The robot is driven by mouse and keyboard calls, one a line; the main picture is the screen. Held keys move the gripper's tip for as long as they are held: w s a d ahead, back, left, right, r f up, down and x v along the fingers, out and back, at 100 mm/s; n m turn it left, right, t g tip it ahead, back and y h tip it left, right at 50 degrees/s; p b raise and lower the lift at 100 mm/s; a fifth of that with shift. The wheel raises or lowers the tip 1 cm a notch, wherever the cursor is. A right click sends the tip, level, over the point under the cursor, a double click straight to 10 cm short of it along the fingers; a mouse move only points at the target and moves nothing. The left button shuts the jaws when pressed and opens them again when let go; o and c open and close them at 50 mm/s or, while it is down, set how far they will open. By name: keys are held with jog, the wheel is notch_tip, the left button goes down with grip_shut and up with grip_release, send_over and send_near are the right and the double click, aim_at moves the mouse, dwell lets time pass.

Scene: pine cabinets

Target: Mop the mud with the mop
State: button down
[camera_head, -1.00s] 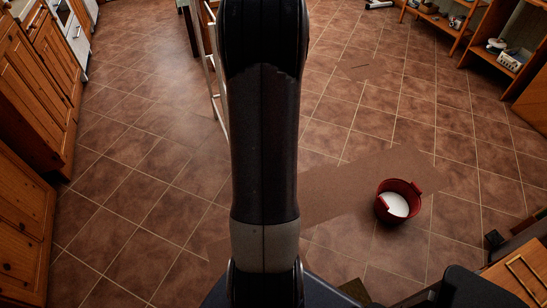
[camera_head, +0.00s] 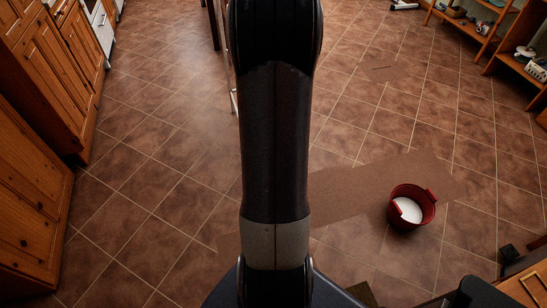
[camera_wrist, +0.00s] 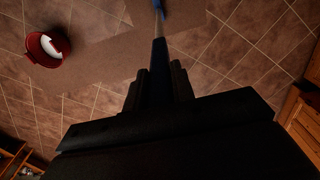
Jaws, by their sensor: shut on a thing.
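My gripper (camera_wrist: 159,72) is shut on the mop handle (camera_wrist: 158,52), a thin dark and silver pole that runs away from the jaws to the top of the wrist view. A blue part of the mop (camera_wrist: 158,5) shows at that top edge; the mop head is cut off. In the head view my arm hides the gripper and mop. A flat, matte brown strip (camera_head: 380,182) lies across the tiles; I cannot tell whether it is the mud or a mat. It also shows in the wrist view (camera_wrist: 100,56).
A red bucket with white inside (camera_head: 411,206) stands at the strip's right part; it also shows in the wrist view (camera_wrist: 46,48). Pine cabinets (camera_head: 38,150) line the left, and wooden shelves (camera_head: 475,35) stand at the back right. Tiled floor between is mostly clear.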

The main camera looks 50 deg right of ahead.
jog(key=shift+a, duration=0.15)
jog(key=shift+w+a, duration=0.55)
jog(key=shift+a, duration=0.25)
jog(key=shift+w+a, duration=0.55)
jog(key=shift+a, duration=0.25)
jog(key=shift+w+a, duration=0.6)
jog(key=shift+a, duration=0.2)
jog(key=shift+w+a, duration=0.55)
jog(key=shift+a, duration=0.25)
jog(key=shift+w+a+b, duration=0.2)
jog(key=shift+w+a, duration=0.4)
jog(key=shift+a, duration=0.25)
jog(key=shift+w+a+b, duration=0.15)
jog(key=shift+w+a, duration=0.4)
jog(key=shift+a, duration=0.25)
jog(key=shift+w+a, duration=0.6)
jog(key=shift+a, duration=0.25)
jog(key=shift+w+a, duration=0.55)
jog(key=shift+a, duration=0.3)
